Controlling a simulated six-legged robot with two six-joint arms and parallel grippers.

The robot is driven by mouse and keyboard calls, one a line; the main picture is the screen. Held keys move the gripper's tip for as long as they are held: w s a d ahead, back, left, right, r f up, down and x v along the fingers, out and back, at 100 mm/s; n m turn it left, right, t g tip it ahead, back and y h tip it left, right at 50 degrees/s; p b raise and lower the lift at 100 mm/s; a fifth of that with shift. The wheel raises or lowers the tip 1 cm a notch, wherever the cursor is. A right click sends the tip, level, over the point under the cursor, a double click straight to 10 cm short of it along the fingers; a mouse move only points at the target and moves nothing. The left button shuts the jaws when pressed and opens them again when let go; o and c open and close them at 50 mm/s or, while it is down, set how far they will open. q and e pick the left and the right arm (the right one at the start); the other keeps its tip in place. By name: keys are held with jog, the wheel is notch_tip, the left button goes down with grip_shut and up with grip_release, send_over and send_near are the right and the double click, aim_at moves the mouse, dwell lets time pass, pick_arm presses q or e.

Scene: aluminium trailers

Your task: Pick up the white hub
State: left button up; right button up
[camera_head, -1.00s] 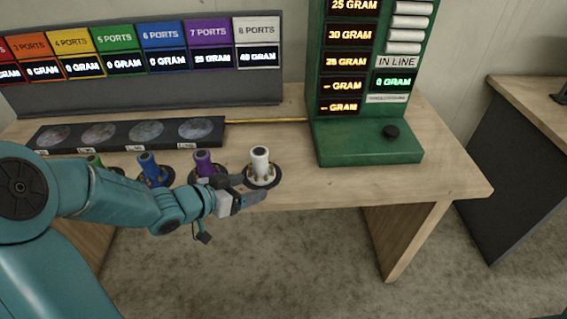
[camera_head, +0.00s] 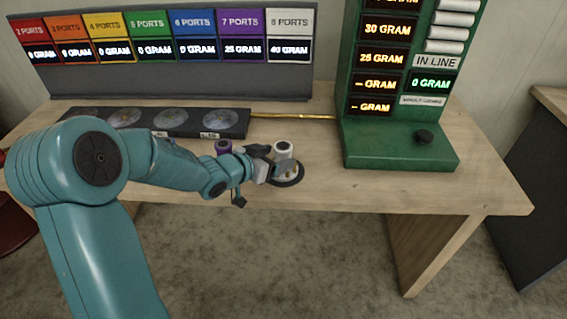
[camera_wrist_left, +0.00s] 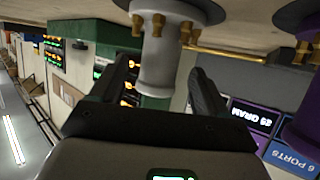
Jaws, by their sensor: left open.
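The white hub (camera_head: 285,148) stands upright on a round dark base (camera_head: 292,182) near the front edge of the wooden table. It has brass ports around its lower part. My left gripper (camera_head: 279,160) is open at the hub, its fingers on either side. In the left wrist view, the picture is upside down and the white hub (camera_wrist_left: 160,60) sits between the two open fingers (camera_wrist_left: 163,72). I cannot tell whether either finger touches it. My right gripper is not in view.
A purple hub (camera_head: 223,147) stands just left, partly hidden by my arm. A dark tray (camera_head: 190,120) with round discs lies behind. A green weighing station (camera_head: 400,150) stands right of the hub. The port display panel (camera_head: 180,85) is at the back.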

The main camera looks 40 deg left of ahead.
pick_arm(q)
jog(key=x, duration=0.5)
jog(key=shift+w+d, duration=0.1)
jog(key=shift+w, duration=0.1)
jog(key=shift+r, duration=0.1)
jog(key=shift+c, duration=0.3)
grip_shut()
jog(key=shift+w+r, duration=0.1)
